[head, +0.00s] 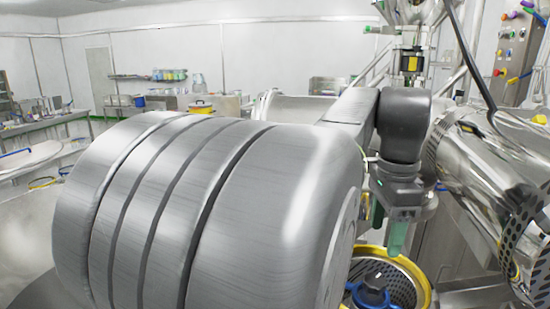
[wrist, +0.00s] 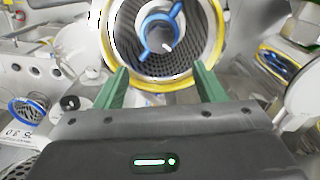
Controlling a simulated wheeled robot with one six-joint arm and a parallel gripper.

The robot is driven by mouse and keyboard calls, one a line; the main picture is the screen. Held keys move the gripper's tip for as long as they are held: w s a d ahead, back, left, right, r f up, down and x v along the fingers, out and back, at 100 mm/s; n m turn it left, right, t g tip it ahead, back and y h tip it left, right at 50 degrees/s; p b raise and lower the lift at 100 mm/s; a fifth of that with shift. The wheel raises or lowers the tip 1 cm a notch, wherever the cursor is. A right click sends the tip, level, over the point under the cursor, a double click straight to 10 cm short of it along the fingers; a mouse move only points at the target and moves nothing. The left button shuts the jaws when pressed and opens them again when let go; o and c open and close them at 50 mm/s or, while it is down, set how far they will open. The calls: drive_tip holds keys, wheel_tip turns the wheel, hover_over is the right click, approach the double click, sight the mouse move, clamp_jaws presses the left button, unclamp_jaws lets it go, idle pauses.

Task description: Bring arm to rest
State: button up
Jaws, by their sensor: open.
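My gripper (head: 393,232) shows at the right of the head view, at the end of my grey arm, with green fingers pointing down. In the wrist view my gripper (wrist: 160,85) has its two green fingers spread apart with nothing between them. Beyond the fingertips is a round perforated basket with a yellow rim (wrist: 108,84). A blue handled part (wrist: 147,46) sits inside it. In the head view the yellow-rimmed basket (head: 428,290) lies below my gripper, with the blue part (head: 370,296) in it, cut by the lower edge. My large arm links hide much of the scene.
A shiny steel cylinder (head: 480,170) stands close to the right of my gripper. A control panel with buttons (head: 512,50) is at the upper right. Benches with containers (head: 160,102) line the back wall. A steel table (head: 45,155) is at the left.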

sight(375, 281)
wheel_tip(375, 281, down, 11)
drive_tip(key=shift+s+r+p, duration=0.1)
drive_tip(key=shift+p, duration=0.6)
drive_tip(key=shift+n, duration=0.3)
drive_tip(key=n, duration=0.4)
drive_tip(key=shift+n, duration=0.4)
drive_tip(key=n+b, duration=0.1)
drive_tip(key=n, duration=0.4)
drive_tip(key=n+b, duration=0.1)
drive_tip(key=n, duration=0.5)
drive_tip(key=shift+b, duration=0.35)
drive_tip(key=n+b, duration=0.1)
drive_tip(key=n, duration=0.3)
drive_tip(key=shift+n, duration=0.3)
